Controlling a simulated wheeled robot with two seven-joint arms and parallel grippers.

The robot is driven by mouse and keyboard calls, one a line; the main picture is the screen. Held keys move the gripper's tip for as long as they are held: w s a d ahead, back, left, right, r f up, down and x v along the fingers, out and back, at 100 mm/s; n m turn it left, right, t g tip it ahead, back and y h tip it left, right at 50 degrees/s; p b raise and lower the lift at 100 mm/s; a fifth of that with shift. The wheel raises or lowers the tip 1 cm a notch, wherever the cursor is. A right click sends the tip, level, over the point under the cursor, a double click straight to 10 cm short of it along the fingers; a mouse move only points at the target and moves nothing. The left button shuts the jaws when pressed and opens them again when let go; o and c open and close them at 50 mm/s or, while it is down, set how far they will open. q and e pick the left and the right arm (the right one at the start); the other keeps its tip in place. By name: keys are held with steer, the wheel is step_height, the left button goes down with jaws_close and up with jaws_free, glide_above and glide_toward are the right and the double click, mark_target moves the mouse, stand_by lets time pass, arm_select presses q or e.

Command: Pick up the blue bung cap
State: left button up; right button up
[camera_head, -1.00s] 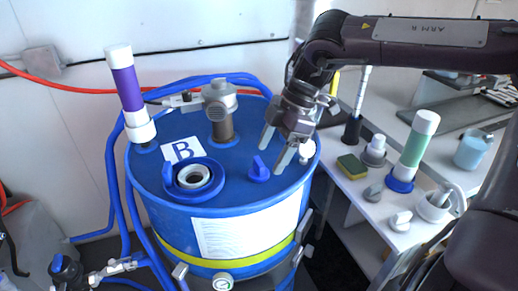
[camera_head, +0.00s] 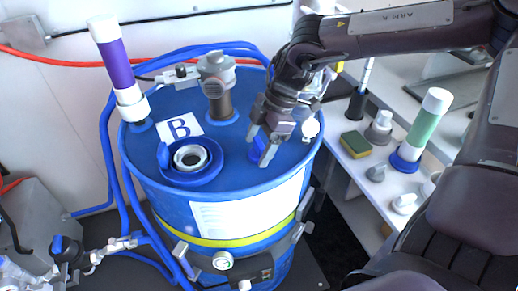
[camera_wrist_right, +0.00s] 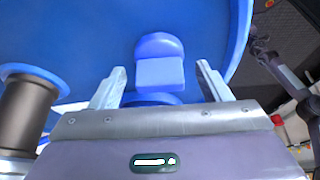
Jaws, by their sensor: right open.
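The blue bung cap (camera_head: 258,150) sits on top of the blue drum (camera_head: 235,180), right of the open ringed port. In the head view my right gripper (camera_head: 258,149) is over the cap, pointing down, partly hiding it. In the right wrist view the cap (camera_wrist_right: 159,62) lies centred between and just beyond the two open fingers (camera_wrist_right: 160,86), with a gap on each side. No contact shows.
An open port with a blue ring (camera_head: 190,178) and a grey pump fitting (camera_head: 216,85) stand on the drum, with a purple tube (camera_head: 115,65) at its left edge. A white bench (camera_head: 365,172) on the right holds a sponge (camera_head: 355,144) and a green tube (camera_head: 426,122).

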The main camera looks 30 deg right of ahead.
arm_select(q)
steer(key=shift+s+d, duration=0.1)
steer(key=shift+s, duration=0.25)
arm_select(e)
steer(key=c, duration=1)
steer(key=shift+r, duration=0.1)
